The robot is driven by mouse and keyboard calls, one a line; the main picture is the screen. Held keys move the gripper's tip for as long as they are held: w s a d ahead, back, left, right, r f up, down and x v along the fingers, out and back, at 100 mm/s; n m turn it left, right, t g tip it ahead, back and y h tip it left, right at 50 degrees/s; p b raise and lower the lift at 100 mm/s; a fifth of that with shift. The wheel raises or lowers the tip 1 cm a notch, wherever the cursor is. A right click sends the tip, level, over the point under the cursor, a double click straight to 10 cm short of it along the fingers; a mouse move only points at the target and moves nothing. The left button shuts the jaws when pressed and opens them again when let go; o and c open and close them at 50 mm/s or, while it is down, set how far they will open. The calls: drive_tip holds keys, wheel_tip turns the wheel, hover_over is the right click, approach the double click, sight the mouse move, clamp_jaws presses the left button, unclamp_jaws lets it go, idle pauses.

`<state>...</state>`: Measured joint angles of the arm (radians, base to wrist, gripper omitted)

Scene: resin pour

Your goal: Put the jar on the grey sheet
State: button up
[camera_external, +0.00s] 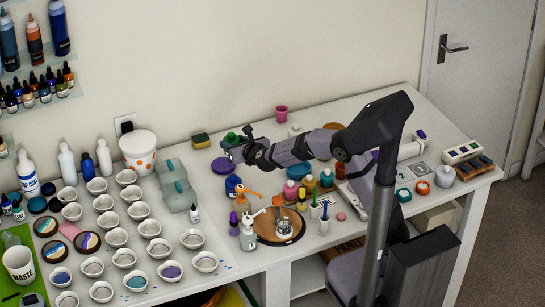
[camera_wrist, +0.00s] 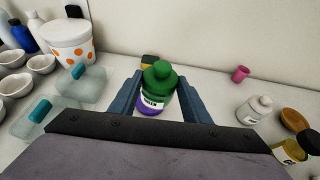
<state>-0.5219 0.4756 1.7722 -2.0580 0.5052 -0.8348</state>
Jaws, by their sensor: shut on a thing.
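My gripper (camera_external: 238,150) is shut on a jar with a green top (camera_external: 231,138), high over the back of the bench. In the wrist view the jar (camera_wrist: 158,78) sits between the two blue-grey fingers (camera_wrist: 160,82). A pale sheet (camera_external: 214,240) lies under the rows of white cups at the left. I cannot tell for sure that this is the grey sheet.
Several paint bottles (camera_external: 291,191) stand to the right. A magenta cup (camera_external: 281,114) stands behind.

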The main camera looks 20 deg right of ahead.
drive_tip(key=s+a+n+y, duration=0.1)
drive_tip(key=s+a+y, duration=0.1)
drive_tip(key=s+a, duration=0.5)
drive_tip(key=s+a+n+g+y, duration=0.1)
drive_tip(key=s+a+n, duration=0.15)
drive_tip(key=a, duration=0.85)
drive_tip(key=s+a+n+y, duration=0.1)
drive_tip(key=s+a+y, duration=0.1)
drive_tip(key=s+a, duration=0.5)
drive_tip(key=shift+m, duration=0.25)
drive_tip(key=shift+w+a+f+p, duration=0.15)
drive_tip(key=shift+w+a+f, duration=0.1)
drive_tip(key=shift+f, duration=1.4)
drive_tip(key=shift+w+a+f+p, duration=0.1)
drive_tip(key=shift+a+f+p, duration=0.15)
drive_tip(key=shift+f, duration=1.45)
drive_tip(key=shift+w+a+f+p, duration=0.1)
drive_tip(key=shift+w+a+f, duration=0.15)
drive_tip(key=shift+f, duration=1.4)
drive_tip(key=shift+f+b, duration=0.25)
drive_tip(key=shift+b, duration=0.1)
drive_tip(key=o, duration=1)
drive_tip(key=shift+s, duration=0.1)
drive_tip(key=shift+r, duration=0.15)
